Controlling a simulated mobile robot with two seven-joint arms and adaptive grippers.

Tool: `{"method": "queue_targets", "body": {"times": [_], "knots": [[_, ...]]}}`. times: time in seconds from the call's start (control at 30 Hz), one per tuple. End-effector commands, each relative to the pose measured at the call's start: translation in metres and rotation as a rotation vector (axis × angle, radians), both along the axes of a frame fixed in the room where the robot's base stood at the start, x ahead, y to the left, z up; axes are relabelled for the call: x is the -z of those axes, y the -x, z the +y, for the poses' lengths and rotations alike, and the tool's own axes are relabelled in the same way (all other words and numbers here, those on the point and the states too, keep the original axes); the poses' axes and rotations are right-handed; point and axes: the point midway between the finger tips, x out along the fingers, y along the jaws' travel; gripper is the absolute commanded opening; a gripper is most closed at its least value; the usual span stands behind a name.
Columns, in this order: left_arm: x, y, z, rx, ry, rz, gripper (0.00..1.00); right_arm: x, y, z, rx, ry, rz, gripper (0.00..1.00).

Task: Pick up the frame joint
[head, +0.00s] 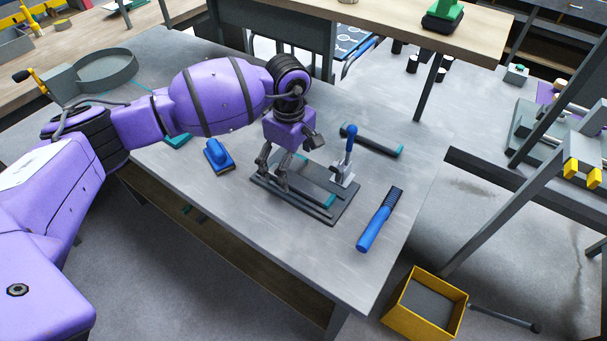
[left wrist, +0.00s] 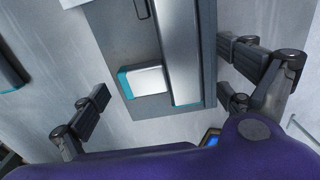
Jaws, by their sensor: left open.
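A grey bar with a teal end (head: 318,186) lies on a dark fixture plate (head: 345,205) on the grey bench. The left wrist view shows this long bar (left wrist: 187,50) and a shorter grey block with a teal edge (left wrist: 143,82) beside it on the plate. I cannot tell which piece is the frame joint. My left gripper (head: 273,172) is open above the plate's left part, fingers pointing down. In the left wrist view its fingers (left wrist: 165,85) stand apart on both sides of the pieces, touching nothing that I can make out. My right gripper is not in view.
A blue-handled toggle clamp (head: 347,160) stands at the plate's right end. Another teal-ended bar (head: 372,140) lies behind it. A blue-handled tool (head: 380,220) lies near the front edge, and a blue brush (head: 218,155) lies to the left. A yellow bin (head: 424,303) stands on the floor.

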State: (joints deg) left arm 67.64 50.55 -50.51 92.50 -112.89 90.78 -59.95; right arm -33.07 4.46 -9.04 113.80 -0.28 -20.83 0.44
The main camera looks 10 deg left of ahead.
Motion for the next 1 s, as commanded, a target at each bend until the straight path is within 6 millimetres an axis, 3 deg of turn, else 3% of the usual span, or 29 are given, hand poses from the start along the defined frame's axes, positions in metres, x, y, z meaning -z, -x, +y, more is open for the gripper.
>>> {"method": "queue_targets", "body": {"times": [0.2,0.6,1.0], "knots": [[0.0004,-0.0001,-0.0003,0.000,0.001,-0.001,0.93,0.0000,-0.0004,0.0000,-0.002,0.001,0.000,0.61],[-0.0002,-0.0002,-0.0006,0.000,0.001,-0.001,0.44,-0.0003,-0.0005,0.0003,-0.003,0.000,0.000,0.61],[-0.0095,-0.0008,-0.0010,0.001,0.003,-0.002,0.43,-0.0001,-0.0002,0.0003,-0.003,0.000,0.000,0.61]]}}
